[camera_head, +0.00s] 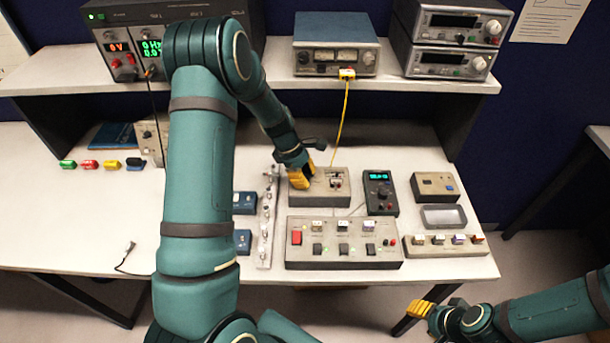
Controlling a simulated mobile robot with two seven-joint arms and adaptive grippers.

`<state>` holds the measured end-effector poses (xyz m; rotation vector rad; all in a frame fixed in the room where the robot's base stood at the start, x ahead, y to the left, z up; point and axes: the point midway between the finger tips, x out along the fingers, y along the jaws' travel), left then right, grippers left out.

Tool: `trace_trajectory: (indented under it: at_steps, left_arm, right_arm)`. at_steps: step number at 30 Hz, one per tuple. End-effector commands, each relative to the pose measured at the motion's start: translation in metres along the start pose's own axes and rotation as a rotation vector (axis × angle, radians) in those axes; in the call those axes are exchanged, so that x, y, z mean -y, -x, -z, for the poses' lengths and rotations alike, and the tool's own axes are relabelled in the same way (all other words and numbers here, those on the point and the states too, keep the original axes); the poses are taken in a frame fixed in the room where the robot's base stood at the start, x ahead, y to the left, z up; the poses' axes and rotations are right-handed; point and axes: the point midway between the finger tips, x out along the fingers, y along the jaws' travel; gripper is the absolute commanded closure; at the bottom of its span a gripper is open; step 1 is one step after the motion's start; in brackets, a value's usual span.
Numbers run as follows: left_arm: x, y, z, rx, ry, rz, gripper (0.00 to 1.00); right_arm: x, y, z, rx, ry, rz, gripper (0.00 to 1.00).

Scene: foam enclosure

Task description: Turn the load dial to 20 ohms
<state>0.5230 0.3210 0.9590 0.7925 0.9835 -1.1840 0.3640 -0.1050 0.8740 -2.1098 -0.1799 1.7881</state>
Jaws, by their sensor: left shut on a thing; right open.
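My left gripper (301,178), with yellow fingers, reaches down onto the left part of a beige box (320,200) in the middle of the bench. It is shut on the load dial there, which the fingers hide, so I cannot read its setting. A small panel (336,180) shows on the box's right part. My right gripper (420,309) is open and empty, low at the right in front of the bench.
A yellow lead (342,115) hangs from the blue-grey instrument (336,50) on the shelf. A dark multimeter (380,193) stands right of the box. A switch panel (343,255) lies in front, and a rail of connectors (266,225) lies to the left.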

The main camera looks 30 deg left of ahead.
Motion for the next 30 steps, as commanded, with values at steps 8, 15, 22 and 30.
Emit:
trace_trajectory:
  at_steps: [8, 15, 22, 30]
  left_arm:
    - [0.0011, -0.0019, -0.0009, 0.002, -0.208, 0.091, 1.0]
    - [0.0016, -0.0025, -0.001, 0.003, -0.337, 0.146, 1.0]
    - [0.0018, -0.0024, -0.0011, 0.004, -0.402, 0.172, 1.0]
    - [0.0021, -0.0026, -0.0012, 0.004, -0.419, 0.18, 1.0]
  right_arm:
    - [0.0012, 0.0037, 0.0003, 0.0, 0.0, 0.001, 0.53]
    - [0.0014, 0.0045, 0.0004, 0.0, 0.0, 0.001, 0.53]
    - [0.0015, 0.0048, 0.0005, 0.0, 0.0, 0.001, 0.53]
    - [0.0015, 0.0048, 0.0006, 0.0, 0.0, 0.001, 0.53]
